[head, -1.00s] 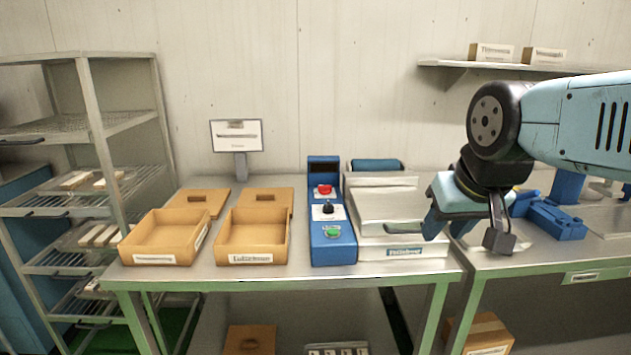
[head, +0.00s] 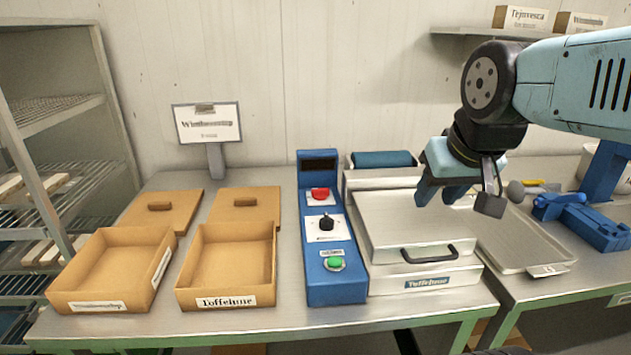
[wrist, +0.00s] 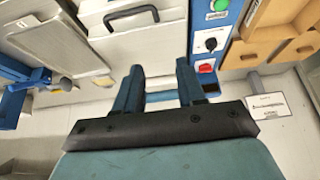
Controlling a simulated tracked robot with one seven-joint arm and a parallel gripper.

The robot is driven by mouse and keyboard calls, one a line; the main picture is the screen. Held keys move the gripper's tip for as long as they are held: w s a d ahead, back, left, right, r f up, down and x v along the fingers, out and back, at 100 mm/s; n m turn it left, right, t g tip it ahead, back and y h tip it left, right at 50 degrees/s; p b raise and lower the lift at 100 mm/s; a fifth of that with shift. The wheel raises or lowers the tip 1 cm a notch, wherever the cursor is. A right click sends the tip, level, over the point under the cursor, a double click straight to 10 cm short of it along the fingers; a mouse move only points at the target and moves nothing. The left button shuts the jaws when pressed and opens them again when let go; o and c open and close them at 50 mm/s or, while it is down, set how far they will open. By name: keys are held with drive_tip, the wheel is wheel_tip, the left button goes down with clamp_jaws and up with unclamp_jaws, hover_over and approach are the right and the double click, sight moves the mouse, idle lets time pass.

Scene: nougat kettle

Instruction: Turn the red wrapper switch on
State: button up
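The red switch (head: 320,193) sits on a white plate at the far end of the blue control panel (head: 336,283). It also shows in the wrist view (wrist: 206,68), right of my fingers. A black knob (head: 326,222) is in the panel's middle and a green button (head: 335,263) at its near end. My gripper (head: 440,192) is above the metal wrapper machine, to the right of the panel and apart from the switch. In the wrist view my gripper (wrist: 158,68) has its two fingers spread with nothing between them.
The metal machine (head: 411,221) with a black handle stands right of the panel, a blue roller (head: 384,159) behind it. Two open boxes (head: 225,278) and their lids lie left. A sign (head: 207,124) stands at the back. A metal tray (head: 520,246) lies right.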

drive_tip(key=shift+w, duration=0.1)
drive_tip(key=n+g, duration=0.6)
drive_tip(key=n, duration=1.2)
hover_over(320, 192)
wheel_tip(320, 192, down, 5)
drive_tip(key=f, duration=1.3)
drive_tip(key=shift+w+d, duration=0.1)
drive_tip(key=shift+w, duration=0.25)
drive_tip(key=shift+c, duration=0.3)
clamp_jaws()
